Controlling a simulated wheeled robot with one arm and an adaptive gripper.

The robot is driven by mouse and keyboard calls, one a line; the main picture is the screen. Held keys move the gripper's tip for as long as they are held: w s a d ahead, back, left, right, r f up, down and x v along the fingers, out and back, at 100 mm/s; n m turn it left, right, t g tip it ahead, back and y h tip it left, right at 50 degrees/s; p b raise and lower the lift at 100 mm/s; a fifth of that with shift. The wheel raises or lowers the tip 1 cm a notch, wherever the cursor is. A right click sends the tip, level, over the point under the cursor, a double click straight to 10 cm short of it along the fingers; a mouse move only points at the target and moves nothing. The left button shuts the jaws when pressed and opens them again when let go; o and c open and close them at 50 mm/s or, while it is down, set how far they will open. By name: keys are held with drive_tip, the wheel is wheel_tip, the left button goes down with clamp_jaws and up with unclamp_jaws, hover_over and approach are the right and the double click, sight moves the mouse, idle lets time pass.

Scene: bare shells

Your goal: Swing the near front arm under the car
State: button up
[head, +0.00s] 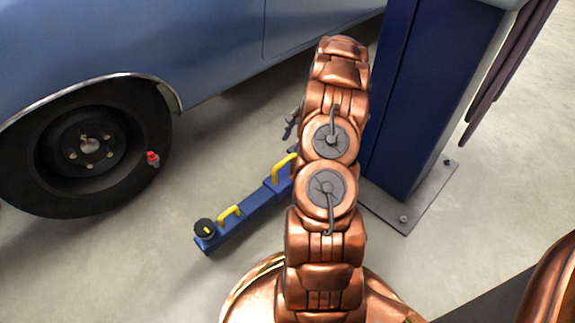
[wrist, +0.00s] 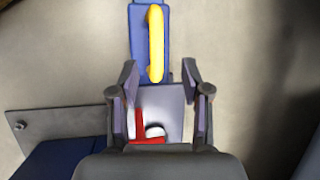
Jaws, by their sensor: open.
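The blue lift arm (head: 252,206) reaches from behind my copper arm toward the car's front wheel, just above the floor. It ends in a round black pad (head: 205,228), which lies outside the car's outline. It has a small yellow handle (head: 229,213) near the pad and a larger yellow handle (head: 283,167) closer to the post. In the wrist view, my gripper (wrist: 160,72) is open and empty. A yellow handle (wrist: 155,45) on the blue arm (wrist: 137,40) lies ahead, its near end between the fingertips in the picture. Contact cannot be told. In the head view, my arm hides most of the gripper.
The blue car (head: 210,45) fills the upper left, with its black wheel (head: 85,150) by the pad. A blue post (head: 415,110) on a bolted floor plate (head: 425,205) stands right of my arm.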

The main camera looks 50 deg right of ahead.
sight(286, 159)
drive_tip(key=b+x, duration=0.1)
drive_tip(key=x, duration=0.2)
drive_tip(key=d+b+x, duration=0.1)
drive_tip(key=x, duration=0.1)
drive_tip(key=b+x, duration=0.1)
drive_tip(key=x, duration=0.2)
drive_tip(key=shift+s+d+f, duration=0.15)
drive_tip(key=shift+s+f, duration=0.1)
drive_tip(key=shift+f, duration=0.5)
drive_tip(key=shift+c, duration=0.3)
clamp_jaws()
